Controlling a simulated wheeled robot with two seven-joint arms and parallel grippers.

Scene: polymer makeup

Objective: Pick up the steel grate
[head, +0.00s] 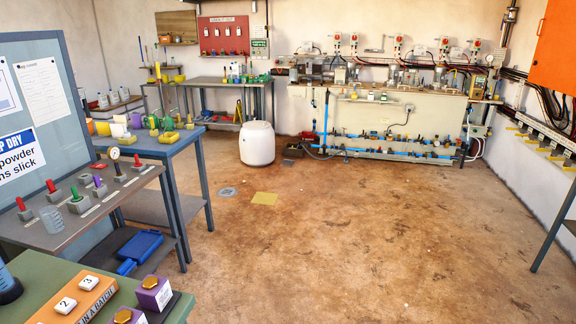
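Neither of my grippers shows in this view. Nothing covers the grey piece.
A white drum (257,144) stands behind the grate. A blue-topped table (150,147) and a grey bench (80,222) with valves stand left. A green table (40,285) is at near left. A pipework bench (390,120) lines the back. The floor (350,240) is open at centre and right.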

